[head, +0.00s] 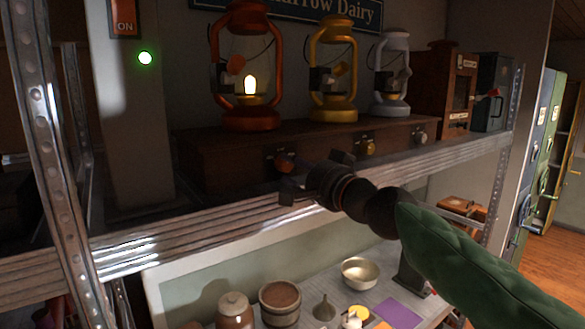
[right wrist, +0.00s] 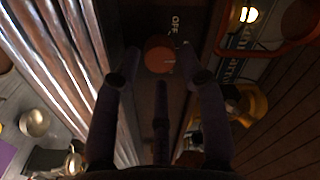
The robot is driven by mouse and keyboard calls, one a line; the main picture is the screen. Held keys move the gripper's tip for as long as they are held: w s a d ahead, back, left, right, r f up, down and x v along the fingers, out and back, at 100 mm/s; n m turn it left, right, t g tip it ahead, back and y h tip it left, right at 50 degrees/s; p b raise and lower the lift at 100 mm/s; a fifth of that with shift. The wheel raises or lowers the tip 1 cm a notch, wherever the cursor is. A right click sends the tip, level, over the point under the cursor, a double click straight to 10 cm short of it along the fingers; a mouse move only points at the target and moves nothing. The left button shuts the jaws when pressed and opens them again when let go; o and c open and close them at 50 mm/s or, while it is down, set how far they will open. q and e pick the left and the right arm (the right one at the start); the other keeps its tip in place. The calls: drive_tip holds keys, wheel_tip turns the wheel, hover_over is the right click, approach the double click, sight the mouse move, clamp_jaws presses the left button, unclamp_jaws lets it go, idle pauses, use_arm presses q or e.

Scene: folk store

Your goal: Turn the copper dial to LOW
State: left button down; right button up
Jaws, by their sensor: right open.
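The copper dial (head: 284,163) is a small round knob on the front of the dark wooden base (head: 225,160), below the copper lantern (head: 247,75). A flame shows in that lantern. My right gripper (head: 314,176) is open in front of the base, just right of and below the dial. In the right wrist view the dial (right wrist: 158,57) lies beyond and between the open fingers (right wrist: 160,76), which look empty and apart from it. An OFF label (right wrist: 175,23) shows beside it. I cannot clearly read the dial's setting. My left gripper is out of view.
A yellow lantern (head: 334,75) and a grey lantern (head: 391,80) stand on the same base, with a brass knob (head: 369,147) and a pale knob (head: 420,137). The metal shelf edge (head: 190,230) runs below.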

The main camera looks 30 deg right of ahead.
drive_tip(key=s+d, duration=0.1)
drive_tip(key=s, duration=0.9)
drive_tip(key=shift+s+f, duration=0.2)
drive_tip(key=shift+s, duration=0.15)
drive_tip(key=shift+d, duration=0.1)
